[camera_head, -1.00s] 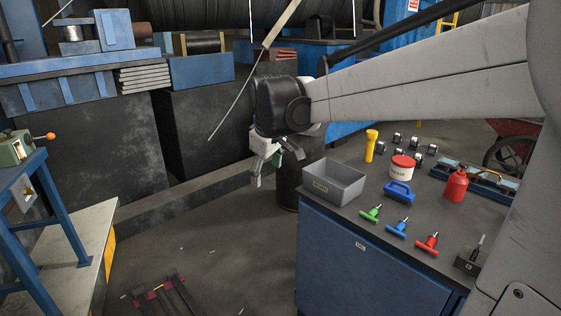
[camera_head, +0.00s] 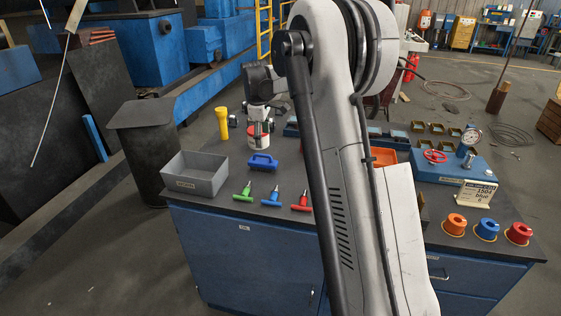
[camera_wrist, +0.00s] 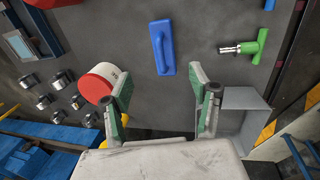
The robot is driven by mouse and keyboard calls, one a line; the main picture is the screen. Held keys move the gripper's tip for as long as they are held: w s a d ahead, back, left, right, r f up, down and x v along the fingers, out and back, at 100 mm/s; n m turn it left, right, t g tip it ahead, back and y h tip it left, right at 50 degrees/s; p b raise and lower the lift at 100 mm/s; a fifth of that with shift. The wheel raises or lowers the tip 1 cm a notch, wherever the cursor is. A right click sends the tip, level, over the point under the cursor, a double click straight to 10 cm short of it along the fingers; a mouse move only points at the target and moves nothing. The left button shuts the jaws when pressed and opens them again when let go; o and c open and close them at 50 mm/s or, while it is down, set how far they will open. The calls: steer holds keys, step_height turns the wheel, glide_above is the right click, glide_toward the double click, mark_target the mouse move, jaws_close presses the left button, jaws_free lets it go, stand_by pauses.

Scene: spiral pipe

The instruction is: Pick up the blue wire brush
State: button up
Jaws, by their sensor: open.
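The blue wire brush (camera_head: 262,162) lies on the dark top of the workbench, between the white tub and the T-handled tools. In the wrist view the brush (camera_wrist: 161,46) lies beyond the fingertips, near the middle of the gap between them. My gripper (camera_wrist: 160,80) is open and empty, with green-padded fingers apart. In the head view my gripper (camera_head: 258,130) hangs over the tub area, behind the brush. It does not touch the brush.
The white tub with red lid (camera_wrist: 99,83) is close to the left finger. A grey bin (camera_head: 196,174) is near the right finger. T-handled tools in green (camera_head: 243,194), blue (camera_head: 271,197) and red (camera_head: 302,202) lie in front. A yellow flashlight (camera_head: 222,123) stands behind.

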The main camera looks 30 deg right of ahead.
mark_target(264, 155)
steer(key=f, duration=0.5)
steer(key=w+d+f, duration=0.1)
steer(key=f, duration=0.2)
steer(key=shift+w, duration=0.1)
steer(key=shift+w+f, duration=0.15)
steer(key=shift+f, duration=1.2)
steer(key=shift+w+f, duration=0.1)
steer(key=shift+f, duration=1.25)
jaws_close()
steer(key=shift+r, duration=0.1)
steer(key=shift+r, duration=0.55)
step_height(264, 155, up, 3)
steer(key=shift+f, duration=0.2)
steer(key=s+a+r, duration=0.2)
steer(key=a+r, duration=0.5)
steer(key=a, duration=0.4)
steer(key=shift+s+a, duration=0.15)
steer(key=shift+s, duration=0.1)
steer(key=shift+r, duration=0.1)
